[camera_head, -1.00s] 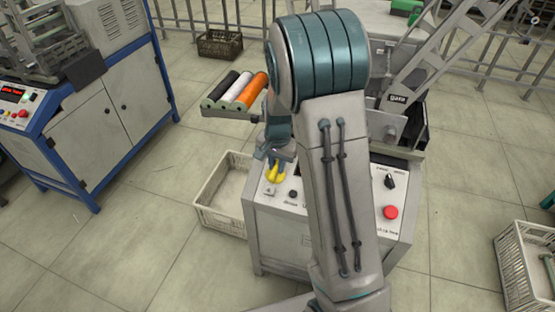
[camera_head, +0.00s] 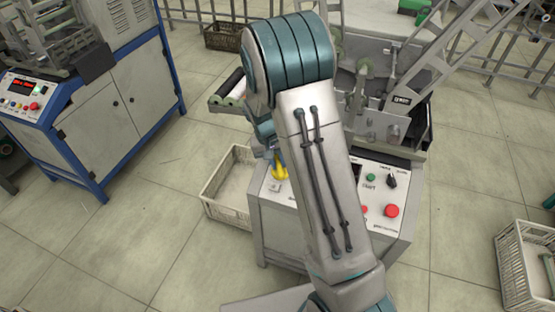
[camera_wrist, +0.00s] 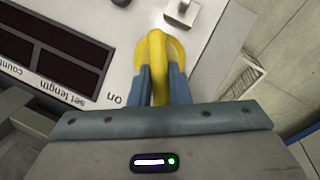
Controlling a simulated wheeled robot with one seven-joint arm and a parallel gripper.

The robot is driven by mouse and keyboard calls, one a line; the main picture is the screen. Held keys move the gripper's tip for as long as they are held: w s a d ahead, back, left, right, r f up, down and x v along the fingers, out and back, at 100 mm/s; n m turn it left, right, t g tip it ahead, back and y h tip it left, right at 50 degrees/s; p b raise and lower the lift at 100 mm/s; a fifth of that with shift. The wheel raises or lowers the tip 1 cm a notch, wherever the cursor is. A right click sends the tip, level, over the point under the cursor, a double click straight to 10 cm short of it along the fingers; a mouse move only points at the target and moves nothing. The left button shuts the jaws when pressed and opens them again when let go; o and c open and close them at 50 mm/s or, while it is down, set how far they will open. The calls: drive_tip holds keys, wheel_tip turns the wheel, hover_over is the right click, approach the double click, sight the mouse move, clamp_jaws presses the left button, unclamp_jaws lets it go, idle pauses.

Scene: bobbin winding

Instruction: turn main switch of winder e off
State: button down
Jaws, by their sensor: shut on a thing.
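The main switch is a yellow rotary knob with a raised grip bar. In the wrist view its knob (camera_wrist: 157,45) shows with the bar between the blue-grey fingers of my gripper (camera_wrist: 162,88). The fingers are shut on the bar from both sides. An "on" label is printed on the panel left of the fingers; no "off" label shows. In the head view the yellow switch (camera_head: 279,172) shows on the left of the winder's panel (camera_head: 405,190), and my arm hides much of the panel's middle.
A red button (camera_head: 392,210), a green button (camera_head: 370,177) and a black selector (camera_head: 391,181) sit on the panel's right side. A beige crate (camera_head: 226,190) stands left of the winder. A blue-framed machine (camera_head: 100,110) stands farther left, with free floor between. Another crate (camera_head: 528,265) stands right.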

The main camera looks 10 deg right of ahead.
drive_tip(key=shift+w+r, duration=0.1)
idle(0.3)
drive_tip(key=c, duration=1.4)
unclamp_jaws()
drive_tip(key=shift+o, duration=0.2)
drive_tip(key=p+v, duration=0.1)
drive_tip(key=v, duration=1.2)
drive_tip(key=shift+a+r+p, duration=0.2)
drive_tip(key=shift+r+p, duration=0.15)
drive_tip(key=s+d+r+t+y+p, duration=0.1)
drive_tip(key=s+r+p, duration=0.4)
drive_tip(key=s+r, duration=0.4)
drive_tip(key=s+d+r+n+t+y+p, duration=0.1)
drive_tip(key=s+d+r+t+p, duration=0.1)
drive_tip(key=s+r+p, duration=0.3)
drive_tip(key=s+r, duration=0.4)
drive_tip(key=s, duration=0.5)
drive_tip(key=shift+s+p, duration=0.35)
drive_tip(key=shift+s, duration=0.05)
